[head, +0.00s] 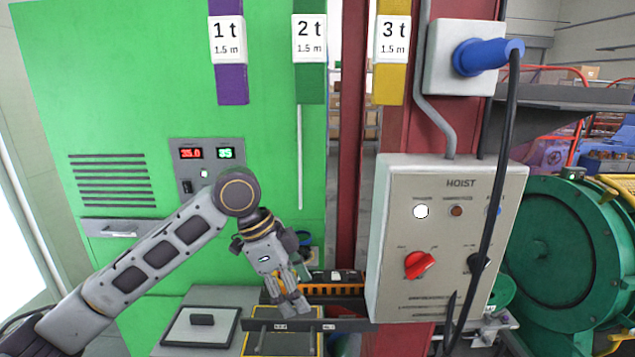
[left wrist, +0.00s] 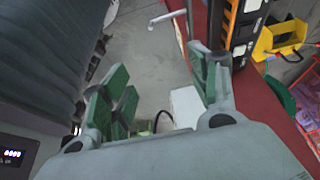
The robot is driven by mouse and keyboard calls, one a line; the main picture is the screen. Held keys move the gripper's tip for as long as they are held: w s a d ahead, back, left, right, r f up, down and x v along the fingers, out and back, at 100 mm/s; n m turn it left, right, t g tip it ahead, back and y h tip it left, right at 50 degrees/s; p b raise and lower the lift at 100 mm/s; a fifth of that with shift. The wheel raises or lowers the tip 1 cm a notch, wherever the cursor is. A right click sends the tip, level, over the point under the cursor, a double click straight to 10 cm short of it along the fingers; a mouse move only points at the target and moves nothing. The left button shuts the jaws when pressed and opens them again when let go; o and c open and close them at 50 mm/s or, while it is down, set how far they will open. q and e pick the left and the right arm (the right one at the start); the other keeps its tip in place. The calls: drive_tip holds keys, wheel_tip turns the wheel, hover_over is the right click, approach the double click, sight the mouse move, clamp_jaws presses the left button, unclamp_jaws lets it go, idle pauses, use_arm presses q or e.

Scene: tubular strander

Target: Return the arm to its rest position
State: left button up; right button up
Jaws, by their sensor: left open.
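My left arm (head: 150,262) reaches in from the lower left of the head view, in front of the green cabinet. Its gripper (head: 292,308) points down, above the dark rail with small labels and left of the hoist box. In the left wrist view the two green-padded fingers of the left gripper (left wrist: 160,100) stand apart. Nothing is between them except the floor and a pale object further off. My right gripper is not in view.
The grey hoist box (head: 445,240) with a red knob (head: 420,264) stands close right of the gripper. A black cable (head: 510,140) hangs in front of it from a blue plug (head: 488,55). The green cabinet (head: 110,60) stands behind the arm. A large green drum (head: 560,250) is at right.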

use_arm(q)
wheel_tip(320, 180, down, 18)
drive_tip(key=s+r+n+t+h, duration=0.1)
drive_tip(key=s+n+t+h, duration=0.15)
drive_tip(key=n, duration=0.45)
drive_tip(key=s+a+f+n+t+y, duration=0.1)
drive_tip(key=s+a+f+n+y, duration=0.2)
drive_tip(key=s+a+f+n, duration=0.35)
drive_tip(key=s+a+f+n+y, duration=0.35)
drive_tip(key=s+a+f, duration=0.35)
drive_tip(key=a+f, duration=0.3)
wheel_tip(320, 180, down, 31)
drive_tip(key=s+a+m+g, duration=0.1)
drive_tip(key=s, duration=0.1)
drive_tip(key=s+a+f, duration=0.2)
drive_tip(key=s+f, duration=0.8)
drive_tip(key=s, duration=0.1)
drive_tip(key=s+a+f+g, duration=0.1)
drive_tip(key=s+a+f, duration=0.1)
drive_tip(key=s+f, duration=0.8)
drive_tip(key=shift+s+a+f+y, duration=0.2)
drive_tip(key=shift+s+f+y, duration=0.1)
drive_tip(key=shift+s, duration=0.6)
